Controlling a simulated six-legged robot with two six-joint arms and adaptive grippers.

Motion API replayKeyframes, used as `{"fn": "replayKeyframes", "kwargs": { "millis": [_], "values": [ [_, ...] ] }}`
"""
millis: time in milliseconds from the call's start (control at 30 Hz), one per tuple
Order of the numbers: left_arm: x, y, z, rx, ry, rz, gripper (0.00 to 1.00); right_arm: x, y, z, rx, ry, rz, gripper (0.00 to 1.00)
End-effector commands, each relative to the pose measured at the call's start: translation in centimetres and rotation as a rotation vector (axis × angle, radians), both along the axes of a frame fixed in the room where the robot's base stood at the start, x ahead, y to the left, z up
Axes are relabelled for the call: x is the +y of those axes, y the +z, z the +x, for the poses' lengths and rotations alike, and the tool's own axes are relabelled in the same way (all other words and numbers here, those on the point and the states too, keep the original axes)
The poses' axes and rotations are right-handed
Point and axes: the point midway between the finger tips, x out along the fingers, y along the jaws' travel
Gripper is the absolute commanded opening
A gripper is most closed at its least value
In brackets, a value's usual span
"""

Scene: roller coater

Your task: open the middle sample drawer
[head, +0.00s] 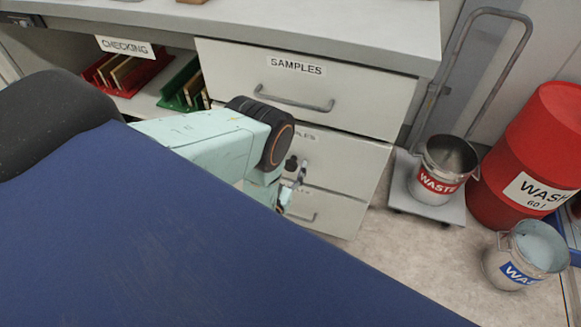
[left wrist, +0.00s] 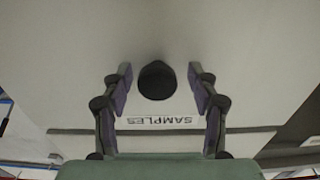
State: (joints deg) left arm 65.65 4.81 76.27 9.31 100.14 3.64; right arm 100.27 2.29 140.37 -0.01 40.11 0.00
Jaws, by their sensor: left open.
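The middle sample drawer (head: 350,170) is the second grey-white front down in the cabinet and looks shut. My left arm hides its left part, most of its label and its handle. My left gripper (head: 294,180) is in front of this drawer, small and partly hidden by my own arm. In the left wrist view my left gripper (left wrist: 160,75) is open, its two fingers apart before a pale front with a SAMPLES label (left wrist: 160,119). A dark round shape shows between the fingers; I cannot tell what it is. Contact cannot be judged. My right gripper is not in view.
The top drawer (head: 350,100), with a bar handle (head: 294,99), and the bottom drawer (head: 335,212) look shut. A trolley (head: 400,185) with a waste bucket (head: 440,168), a red drum (head: 525,155) and another bucket (head: 526,256) stand to the right. Trays (head: 183,85) sit under the counter.

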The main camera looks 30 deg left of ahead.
Motion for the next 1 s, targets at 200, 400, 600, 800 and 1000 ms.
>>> {"fn": "replayKeyframes", "kwargs": {
  "millis": [200, 400, 600, 800, 1000],
  "values": [
    [-0.15, 0.04, 0.35, 0.0, -0.001, 0.0, 0.6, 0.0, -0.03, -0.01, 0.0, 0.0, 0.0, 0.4],
    [-0.24, 0.04, 0.38, 0.0, -0.001, 0.0, 0.49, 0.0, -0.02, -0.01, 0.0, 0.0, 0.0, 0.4],
    [-0.23, 0.03, 0.35, 0.001, -0.001, 0.0, 0.32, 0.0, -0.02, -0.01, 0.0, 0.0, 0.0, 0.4],
    [-0.22, 0.03, 0.35, 0.001, -0.001, 0.0, 0.15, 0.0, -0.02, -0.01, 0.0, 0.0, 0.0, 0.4],
    [-0.21, 0.02, 0.35, 0.001, -0.001, 0.0, 0.0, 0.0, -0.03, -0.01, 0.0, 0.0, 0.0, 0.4]
  ]
}}
